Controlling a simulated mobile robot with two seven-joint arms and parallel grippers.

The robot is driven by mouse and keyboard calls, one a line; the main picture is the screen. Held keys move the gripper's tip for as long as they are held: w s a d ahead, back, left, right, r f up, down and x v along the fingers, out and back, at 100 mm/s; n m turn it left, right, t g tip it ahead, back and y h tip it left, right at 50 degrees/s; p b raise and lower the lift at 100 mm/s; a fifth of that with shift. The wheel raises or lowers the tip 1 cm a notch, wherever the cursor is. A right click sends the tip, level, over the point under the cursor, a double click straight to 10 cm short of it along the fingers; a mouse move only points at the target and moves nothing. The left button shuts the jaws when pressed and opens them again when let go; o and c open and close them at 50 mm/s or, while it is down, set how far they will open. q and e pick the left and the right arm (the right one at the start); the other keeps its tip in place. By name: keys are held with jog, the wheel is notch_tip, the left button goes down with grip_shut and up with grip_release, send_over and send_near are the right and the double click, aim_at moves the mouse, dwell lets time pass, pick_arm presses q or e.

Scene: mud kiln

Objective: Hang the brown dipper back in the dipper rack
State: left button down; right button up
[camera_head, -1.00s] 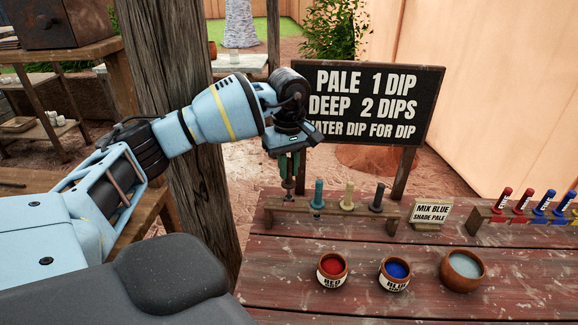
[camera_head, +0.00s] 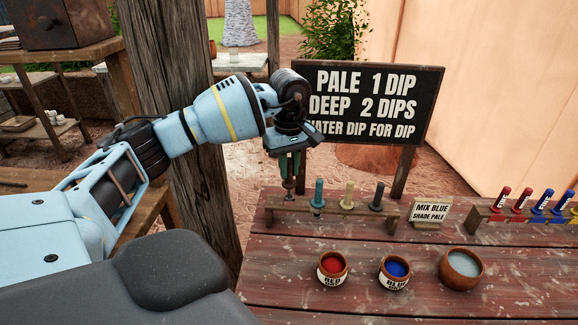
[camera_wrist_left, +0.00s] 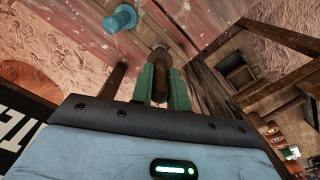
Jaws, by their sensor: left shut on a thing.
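My left gripper (camera_head: 290,168) is shut on the brown dipper (camera_head: 289,189) and points down at the left end of the dipper rack (camera_head: 333,210). In the left wrist view the green fingers (camera_wrist_left: 160,88) close around the brown dipper's handle (camera_wrist_left: 161,64). The dipper looks upright, with its lower part at the rack's left end; I cannot tell whether it is seated in the slot. A teal dipper (camera_head: 319,195), a tan dipper (camera_head: 348,196) and a dark grey dipper (camera_head: 377,197) hang in the rack to the right. My right gripper is not in view.
Red (camera_head: 332,268) and blue (camera_head: 396,271) dye pots and a bowl of pale liquid (camera_head: 462,270) stand in front of the rack on the table (camera_head: 300,300). A small sign (camera_head: 430,212) stands right of the rack. A thick wooden post (camera_head: 185,130) rises behind my left arm.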

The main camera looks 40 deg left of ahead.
aim_at(289, 183)
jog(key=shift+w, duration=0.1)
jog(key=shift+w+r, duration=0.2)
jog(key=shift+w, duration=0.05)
pick_arm(q)
jog(key=shift+f, duration=0.55)
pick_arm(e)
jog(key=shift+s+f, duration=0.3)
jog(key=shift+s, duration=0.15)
pick_arm(q)
jog(key=shift+f, duration=0.2)
jog(key=shift+f, duration=0.35)
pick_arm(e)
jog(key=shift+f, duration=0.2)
pick_arm(q)
jog(key=shift+f+b, duration=0.25)
jog(key=shift+b, duration=0.05)
jog(key=shift+f, duration=0.6)
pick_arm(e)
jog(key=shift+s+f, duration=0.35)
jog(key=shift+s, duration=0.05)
pick_arm(q)
jog(key=shift+f+b, duration=0.3)
jog(key=shift+f, duration=0.2)
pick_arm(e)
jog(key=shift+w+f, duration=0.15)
